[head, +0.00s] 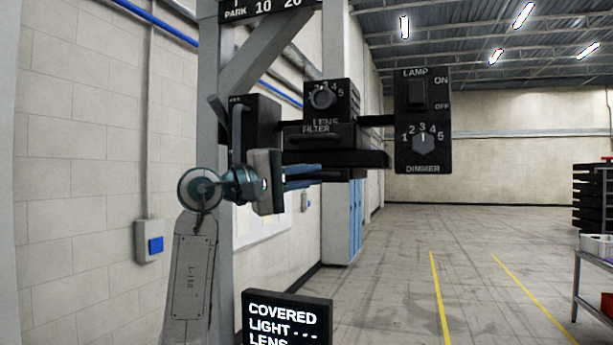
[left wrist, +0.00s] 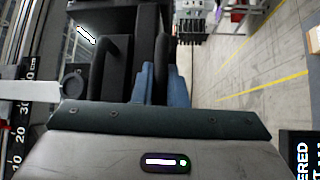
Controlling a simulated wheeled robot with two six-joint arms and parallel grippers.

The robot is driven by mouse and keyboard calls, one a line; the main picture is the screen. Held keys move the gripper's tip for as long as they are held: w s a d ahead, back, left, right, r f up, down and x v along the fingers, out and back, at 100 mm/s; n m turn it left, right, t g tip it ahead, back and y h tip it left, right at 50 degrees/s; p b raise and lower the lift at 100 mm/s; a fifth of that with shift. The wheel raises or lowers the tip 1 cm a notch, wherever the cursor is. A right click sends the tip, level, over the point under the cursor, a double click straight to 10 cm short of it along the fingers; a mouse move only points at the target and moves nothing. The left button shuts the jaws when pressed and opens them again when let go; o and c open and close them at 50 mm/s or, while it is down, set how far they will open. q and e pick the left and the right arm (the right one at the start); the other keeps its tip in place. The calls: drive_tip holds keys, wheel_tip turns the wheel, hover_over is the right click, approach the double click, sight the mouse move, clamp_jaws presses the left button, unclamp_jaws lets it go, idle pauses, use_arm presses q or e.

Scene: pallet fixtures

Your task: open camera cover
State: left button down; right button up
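A black camera fixture stands in the head view, with a lens and filter box (head: 323,104) and a dark slab (head: 355,163) under it. I cannot tell which black part is the cover. A screen (head: 287,318) below reads "COVERED", "LIGHT - - -" and "LENS". My left gripper (head: 312,178) comes in from the left, its blue fingers close together at the slab's left end. In the left wrist view, the fingers (left wrist: 161,84) have a narrow dark strip between them; whether they press on it is unclear. My right gripper is in neither view.
A lamp and dimmer panel (head: 423,120) hangs right of the lens box. A grey post (head: 226,200) stands behind my left arm. A black upright handle (left wrist: 113,68) is left of the fingers in the wrist view.

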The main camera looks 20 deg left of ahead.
use_arm(q)
drive_tip(key=shift+s, duration=0.1)
drive_tip(key=s+b, duration=0.4)
drive_tip(key=s, duration=0.8)
drive_tip(key=shift+s+a, duration=0.2)
drive_tip(key=c, duration=1.5)
unclamp_jaws()
drive_tip(key=shift+o, duration=0.2)
drive_tip(key=b+v, duration=0.4)
drive_tip(key=v, duration=0.7)
drive_tip(key=shift+b, duration=0.4)
